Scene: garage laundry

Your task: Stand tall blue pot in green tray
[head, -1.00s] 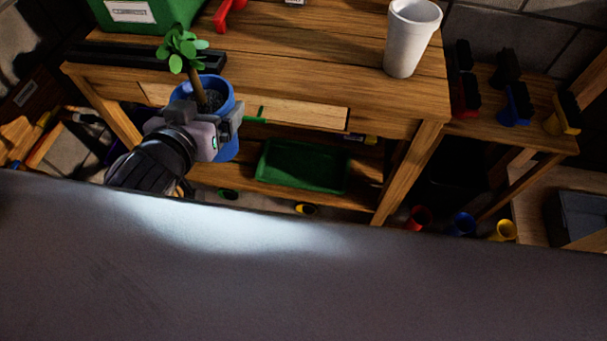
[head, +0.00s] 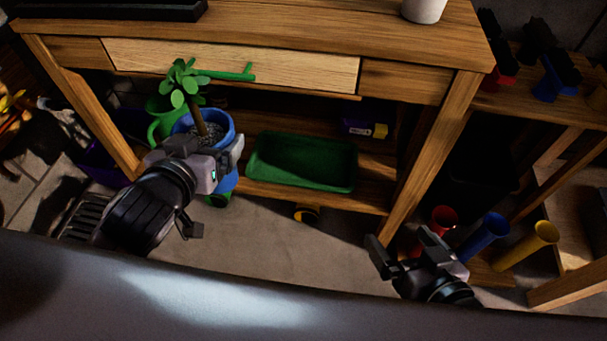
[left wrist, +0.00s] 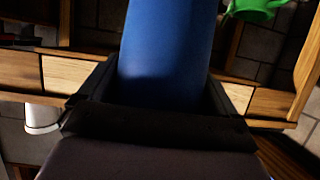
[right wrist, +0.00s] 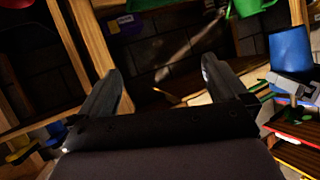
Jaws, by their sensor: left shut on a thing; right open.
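The tall blue pot (head: 228,183) holds dark soil and a small leafy plant. My left gripper (head: 212,152) is shut on the pot and holds it roughly upright in front of the workbench. The pot's blue wall fills the space between the fingers in the left wrist view (left wrist: 165,50). It also shows at the right of the right wrist view (right wrist: 290,48). The green tray (head: 300,163) lies on the bench's lower shelf, right of the pot, and looks empty. My right gripper (head: 403,250) is open and empty, low and in front of the bench's right leg.
A green watering can (head: 160,118) is behind the pot. A purple box (head: 358,128) sits behind the tray. Red, blue (head: 484,235) and yellow tubes stand at right.

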